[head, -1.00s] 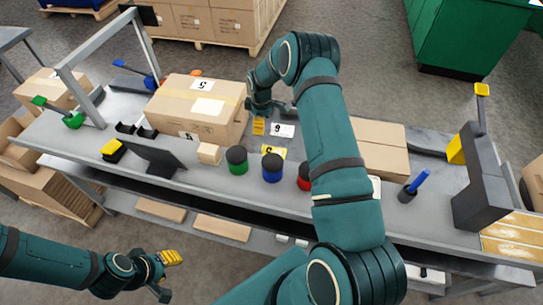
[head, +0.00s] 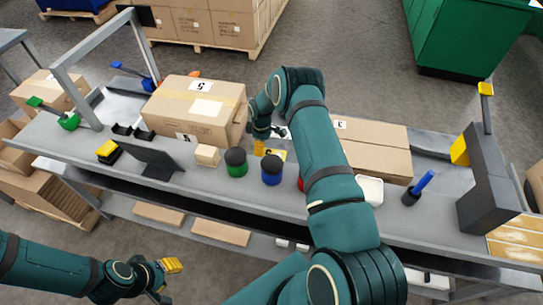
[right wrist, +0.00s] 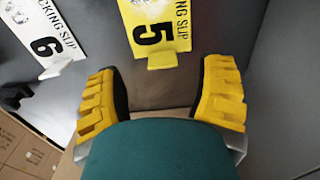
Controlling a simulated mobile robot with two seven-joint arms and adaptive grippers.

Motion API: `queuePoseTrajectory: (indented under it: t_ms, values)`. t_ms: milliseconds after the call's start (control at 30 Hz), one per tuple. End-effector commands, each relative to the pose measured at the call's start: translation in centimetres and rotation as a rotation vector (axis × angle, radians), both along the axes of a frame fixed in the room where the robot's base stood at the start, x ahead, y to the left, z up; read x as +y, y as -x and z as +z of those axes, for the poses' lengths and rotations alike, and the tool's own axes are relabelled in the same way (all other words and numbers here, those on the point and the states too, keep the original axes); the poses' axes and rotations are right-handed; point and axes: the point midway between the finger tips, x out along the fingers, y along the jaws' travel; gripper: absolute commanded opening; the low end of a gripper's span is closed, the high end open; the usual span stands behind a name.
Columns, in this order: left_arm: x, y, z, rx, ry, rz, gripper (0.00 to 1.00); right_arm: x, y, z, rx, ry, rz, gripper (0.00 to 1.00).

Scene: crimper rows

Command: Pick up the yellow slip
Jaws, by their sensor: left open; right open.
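The yellow slip (head: 277,154) lies on the grey bench, partly covered by my right gripper in the head view. In the right wrist view the yellow slip (right wrist: 161,30) shows a black 5 and a raised tab at its near edge. My right gripper (head: 260,148) is open beside the slip. In the right wrist view its fingertips (right wrist: 161,82) are apart, just short of the tab, with nothing between them. My left gripper (head: 168,279) is open and empty, low in front of the bench.
A white slip (right wrist: 42,38) marked 6 lies left of the yellow one in the wrist view. A large carton (head: 195,110) stands close left of my right gripper. Green (head: 236,162) and blue (head: 271,170) cylinders stand in front; a flat box (head: 375,150) lies right.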

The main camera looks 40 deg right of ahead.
Motion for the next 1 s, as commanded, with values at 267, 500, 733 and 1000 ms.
queuePoseTrajectory:
  t_ms: [267, 500, 733, 1000]
  values:
    - [0.0, -0.1, -0.7, -0.004, 0.0, 0.001, 0.39, 0.2, 0.2, -3.8, 0.001, 0.0, 0.001, 0.69]
    - [0.0, -0.2, -0.6, -0.004, 0.0, 0.001, 0.39, 0.2, 0.2, -3.8, 0.001, -0.001, 0.001, 0.67]
    - [0.0, -0.2, -0.6, -0.004, 0.0, 0.001, 0.39, 0.2, 0.2, -3.8, 0.001, 0.0, 0.0, 0.13]
    - [0.0, -0.1, -0.6, -0.004, 0.0, 0.001, 0.39, 0.2, 0.2, -3.8, 0.001, 0.0, 0.0, 0.12]
